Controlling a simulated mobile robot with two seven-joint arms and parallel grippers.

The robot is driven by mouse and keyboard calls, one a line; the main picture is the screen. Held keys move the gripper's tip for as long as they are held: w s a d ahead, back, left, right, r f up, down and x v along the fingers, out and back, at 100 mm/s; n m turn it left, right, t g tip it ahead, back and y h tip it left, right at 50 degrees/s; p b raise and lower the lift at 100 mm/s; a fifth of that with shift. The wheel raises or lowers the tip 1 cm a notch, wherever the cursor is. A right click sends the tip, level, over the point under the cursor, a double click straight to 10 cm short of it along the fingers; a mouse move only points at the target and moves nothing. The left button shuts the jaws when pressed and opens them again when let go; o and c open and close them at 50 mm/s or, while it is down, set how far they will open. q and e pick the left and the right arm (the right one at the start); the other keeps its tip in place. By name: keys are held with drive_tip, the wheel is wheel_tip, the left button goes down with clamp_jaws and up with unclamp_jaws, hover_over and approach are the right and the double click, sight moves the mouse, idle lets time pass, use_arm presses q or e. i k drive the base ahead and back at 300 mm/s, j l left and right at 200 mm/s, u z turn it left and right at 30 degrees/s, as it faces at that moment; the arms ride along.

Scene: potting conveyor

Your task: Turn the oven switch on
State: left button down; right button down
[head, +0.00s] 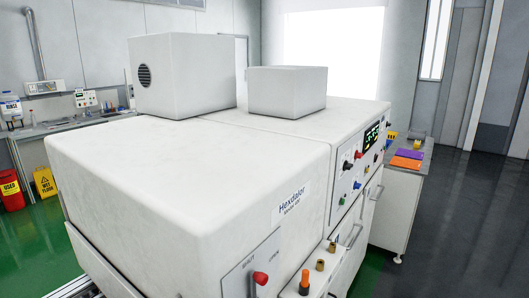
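A large white machine (190,170), labelled "Hexdalor", fills the middle of the head view; it looks like the oven. Its right side has a control panel (349,184) with a lit green display (372,135), a red knob (358,154), a black knob (347,165) and small buttons. Near the front, a red-knobbed lever (260,278) sits on a plate with markings too small to read surely. An orange-topped knob (304,282) stands beside it. I cannot tell which control is the oven switch or its position. Neither gripper is in view.
Two white boxes (182,75) (287,92) sit on top of the machine. A white side table (398,205) with orange and purple items stands at right. Dark floor at right is clear.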

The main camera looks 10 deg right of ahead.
sight(358, 154)
drive_tip(key=i+l+u, duration=0.1)
drive_tip(key=l+u, duration=1)
drive_tip(key=l, duration=1.05)
drive_tip(key=k+l, duration=0.15)
drive_tip(key=l, duration=0.2)
drive_tip(key=l+u, duration=0.1)
drive_tip(key=l, duration=0.3)
